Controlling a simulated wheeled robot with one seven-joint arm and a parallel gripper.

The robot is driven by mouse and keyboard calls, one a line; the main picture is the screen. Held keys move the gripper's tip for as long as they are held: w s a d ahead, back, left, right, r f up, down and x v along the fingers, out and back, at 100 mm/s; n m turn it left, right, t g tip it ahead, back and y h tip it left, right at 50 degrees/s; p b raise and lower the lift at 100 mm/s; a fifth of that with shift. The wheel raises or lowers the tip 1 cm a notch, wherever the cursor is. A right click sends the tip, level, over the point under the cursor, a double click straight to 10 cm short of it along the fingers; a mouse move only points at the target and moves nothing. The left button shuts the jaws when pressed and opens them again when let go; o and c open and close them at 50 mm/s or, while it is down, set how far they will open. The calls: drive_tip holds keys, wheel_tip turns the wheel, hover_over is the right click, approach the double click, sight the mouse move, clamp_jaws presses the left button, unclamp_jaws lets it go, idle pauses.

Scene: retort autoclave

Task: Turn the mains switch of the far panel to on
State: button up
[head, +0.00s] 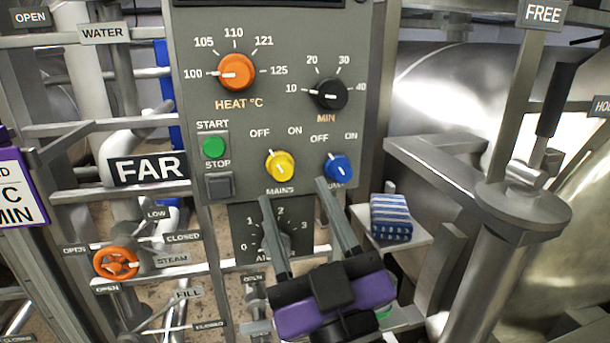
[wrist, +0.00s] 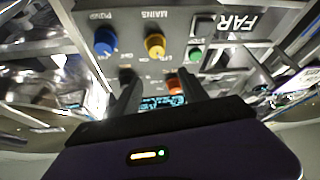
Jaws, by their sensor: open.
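The far panel (head: 230,115) is grey, with a FAR sign (head: 148,169) at its left. Its mains switch (head: 280,166) is a yellow knob above the label MAINS, with OFF at upper left and ON at upper right. Its white mark appears to lean to upper left, toward OFF. My gripper (head: 293,190) is open and empty, its fingertips just below the yellow knob in the head view and apart from it as far as I can see. In the wrist view, upside down, the yellow knob (wrist: 155,46) shows beyond the open fingers (wrist: 158,88).
A blue knob (head: 338,168) sits close to the right of the mains switch. A green START button (head: 214,146) is to its left. Orange heat (head: 236,72) and black minute (head: 328,94) knobs are above. A numbered dial (head: 276,241) is below, partly behind my gripper. A striped cloth (head: 390,217) lies at right.

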sight(284, 174)
drive_tip(key=shift+g+h, duration=0.4)
drive_tip(key=w, duration=0.2)
drive_tip(key=w+a+p, duration=0.1)
drive_tip(key=w, duration=0.2)
drive_tip(key=w+a+p, duration=0.1)
drive_tip(key=w, duration=0.1)
drive_tip(key=shift+w+a+r, duration=0.2)
drive_tip(key=shift+w+r, duration=0.05)
drive_tip(key=shift+r, duration=0.05)
clamp_jaws()
